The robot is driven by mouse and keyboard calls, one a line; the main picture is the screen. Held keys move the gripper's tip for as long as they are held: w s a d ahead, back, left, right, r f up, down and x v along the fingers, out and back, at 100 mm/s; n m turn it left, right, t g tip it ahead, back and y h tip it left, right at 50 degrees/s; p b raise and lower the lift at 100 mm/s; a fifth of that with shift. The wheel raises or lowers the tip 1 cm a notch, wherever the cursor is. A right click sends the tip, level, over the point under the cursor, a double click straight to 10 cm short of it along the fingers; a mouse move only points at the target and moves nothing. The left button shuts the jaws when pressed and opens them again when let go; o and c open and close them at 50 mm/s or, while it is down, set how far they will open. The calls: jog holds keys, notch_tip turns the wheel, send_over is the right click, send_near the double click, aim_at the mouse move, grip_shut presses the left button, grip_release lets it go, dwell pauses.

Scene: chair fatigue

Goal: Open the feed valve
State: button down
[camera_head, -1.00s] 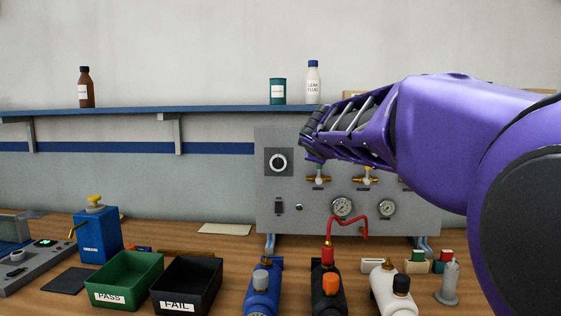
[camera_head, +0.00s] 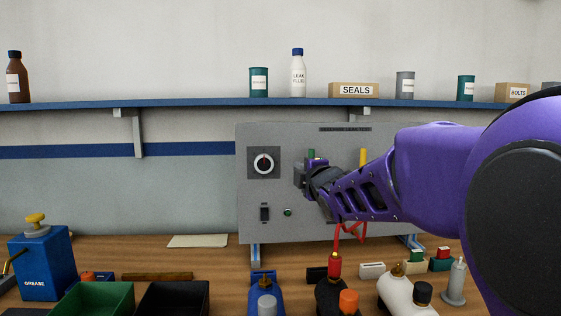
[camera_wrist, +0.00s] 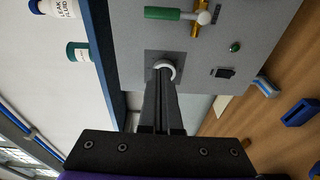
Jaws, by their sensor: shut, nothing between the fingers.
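The grey test panel (camera_head: 340,225) stands upright at the back of the bench. A valve with a green handle (camera_head: 311,154) shows just above my gripper; in the wrist view its green lever (camera_wrist: 176,14) and brass body lie at the top edge. A yellow handle (camera_head: 363,157) stands to its right. I cannot read which one is the feed valve. My gripper (camera_head: 301,178) is shut and empty in front of the panel, below the green handle. In the wrist view its fingers (camera_wrist: 164,88) overlap the round dial knob (camera_wrist: 173,66); contact cannot be told.
The dial (camera_head: 263,163) is left of my gripper, with a switch (camera_head: 265,213) and green button (camera_head: 287,212) below. A shelf (camera_head: 200,103) runs above. My arm hides the gauges.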

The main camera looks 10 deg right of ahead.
jog(key=shift+w+d+f, duration=0.15)
jog(key=shift+w+d, duration=0.05)
dwell(0.4)
jog(key=w, duration=0.6)
jog(key=w+a, duration=0.1)
jog(key=w, duration=0.3)
jog(key=shift+w, duration=0.1)
jog(key=shift+s+d+p, duration=0.3)
jog(key=shift+d+p, duration=0.05)
jog(key=shift+d, duration=0.6)
jog(key=shift+s+d+p, duration=0.3)
jog(key=shift+d, duration=0.6)
